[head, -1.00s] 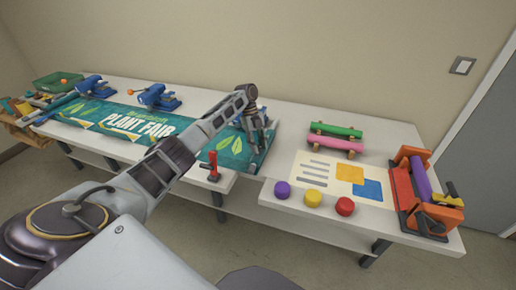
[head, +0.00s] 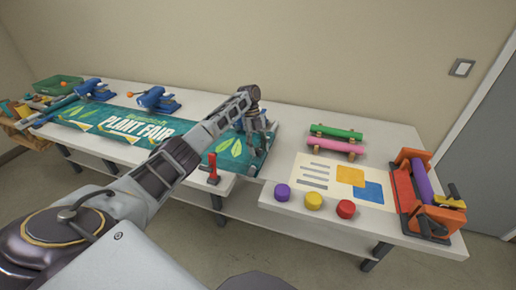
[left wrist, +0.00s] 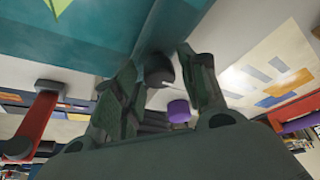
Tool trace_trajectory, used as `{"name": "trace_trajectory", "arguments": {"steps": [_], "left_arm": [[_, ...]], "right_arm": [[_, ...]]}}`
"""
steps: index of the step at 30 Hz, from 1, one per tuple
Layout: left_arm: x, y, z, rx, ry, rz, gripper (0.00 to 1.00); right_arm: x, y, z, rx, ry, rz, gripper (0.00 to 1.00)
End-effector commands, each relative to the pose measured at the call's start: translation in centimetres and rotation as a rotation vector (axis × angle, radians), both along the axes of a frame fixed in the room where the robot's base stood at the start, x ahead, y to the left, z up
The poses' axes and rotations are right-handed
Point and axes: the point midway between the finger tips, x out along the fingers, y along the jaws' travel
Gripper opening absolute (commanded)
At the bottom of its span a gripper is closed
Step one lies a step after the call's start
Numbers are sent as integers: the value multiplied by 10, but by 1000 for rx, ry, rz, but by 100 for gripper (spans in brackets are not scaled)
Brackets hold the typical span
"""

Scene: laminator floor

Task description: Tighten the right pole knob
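The green-blue banner (head: 150,126) lies on the white table, with its right pole (head: 257,165) along its right end. My left gripper (head: 259,145) is above that pole, pointing down. In the left wrist view, a dark round knob (left wrist: 159,69) shows between the two fingers of my left gripper (left wrist: 160,62). The fingers are apart, one on each side of the knob, and look open. I cannot tell whether either finger touches it. In the head view the knob is hidden by the gripper. My right gripper is not in view.
A red-handled clamp (head: 212,168) stands at the table's front edge, left of the gripper. Purple (head: 283,192), yellow (head: 314,200) and red (head: 346,209) knobs lie in front of a printed sheet (head: 320,176). An orange roller machine (head: 405,195) stands at right. Green and pink rolls (head: 335,146) lie behind.

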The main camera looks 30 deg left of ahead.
Motion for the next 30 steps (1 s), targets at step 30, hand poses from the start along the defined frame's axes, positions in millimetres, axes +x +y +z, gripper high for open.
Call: {"name": "trace_trajectory", "arguments": {"steps": [30], "left_arm": [[12, 18, 53, -1, -2, 1, 50]], "right_arm": [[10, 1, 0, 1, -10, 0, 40]]}}
